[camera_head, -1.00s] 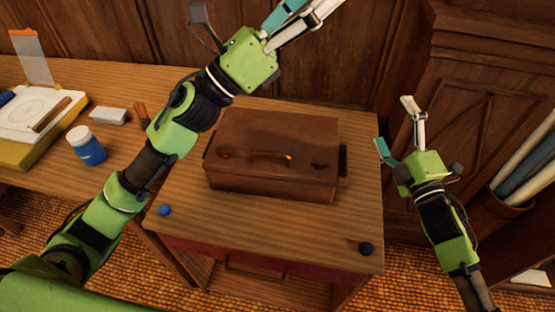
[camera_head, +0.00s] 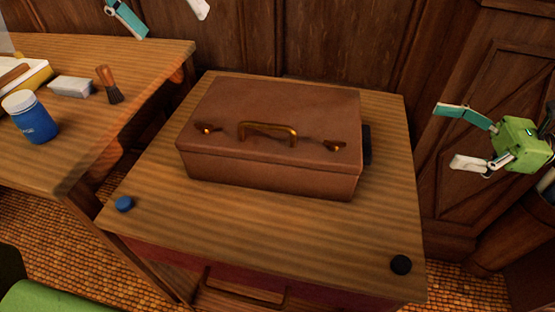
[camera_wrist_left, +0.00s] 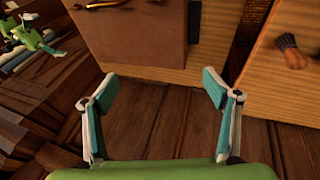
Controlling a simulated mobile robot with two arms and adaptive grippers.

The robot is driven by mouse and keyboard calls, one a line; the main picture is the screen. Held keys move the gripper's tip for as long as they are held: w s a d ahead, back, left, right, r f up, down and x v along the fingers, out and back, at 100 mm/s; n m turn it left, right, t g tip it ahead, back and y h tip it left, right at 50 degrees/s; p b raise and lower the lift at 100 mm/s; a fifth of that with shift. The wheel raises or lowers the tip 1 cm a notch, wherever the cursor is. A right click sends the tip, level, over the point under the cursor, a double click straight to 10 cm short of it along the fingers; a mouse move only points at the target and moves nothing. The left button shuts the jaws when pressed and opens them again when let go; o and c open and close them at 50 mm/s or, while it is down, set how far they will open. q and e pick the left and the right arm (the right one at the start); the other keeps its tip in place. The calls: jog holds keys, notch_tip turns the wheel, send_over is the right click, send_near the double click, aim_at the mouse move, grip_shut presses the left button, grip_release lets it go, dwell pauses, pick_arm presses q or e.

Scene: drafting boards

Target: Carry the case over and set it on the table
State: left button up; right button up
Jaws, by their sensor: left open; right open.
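A brown leather case (camera_head: 270,110) with a brass top handle (camera_head: 268,130) and two clasps lies closed on a small wooden table (camera_head: 250,225) with a drawer. A dark side handle (camera_head: 367,145) sticks out at its right end. My left gripper (camera_head: 160,14) is open and empty beyond the case's far left, mostly cut off by the top edge. In the left wrist view its spread fingers (camera_wrist_left: 160,90) have the case (camera_wrist_left: 140,35) and a dark side handle (camera_wrist_left: 194,20) ahead of them, apart. My right gripper (camera_head: 452,137) is open and empty right of the case, fingers towards it.
A longer wooden table (camera_head: 150,65) stands to the left with a blue jar (camera_head: 33,120), a brush (camera_head: 110,90) and a pale block (camera_head: 72,88). A blue knob (camera_head: 124,204) and a black knob (camera_head: 400,265) sit at the small table's front corners. Wood panelling is close behind.

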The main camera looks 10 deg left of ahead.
aim_at(214, 104)
pick_arm(q)
jog(key=f+b, duration=0.1)
jog(key=f, duration=0.1)
jog(key=f+b, duration=0.3)
jog(key=shift+s+a+f, duration=0.2)
jog(key=shift+a+f, duration=0.15)
jog(key=shift+a, duration=0.05)
pick_arm(e)
notch_tip(214, 104, down, 6)
jog(key=shift+s+d, duration=0.15)
jog(key=shift+d, duration=0.05)
pick_arm(q)
jog(key=x, duration=1.3)
jog(key=shift+w+f, duration=0.2)
jog(key=shift+f, duration=0.2)
pick_arm(e)
jog(key=a, duration=1.4)
jog(key=shift+d, duration=0.1)
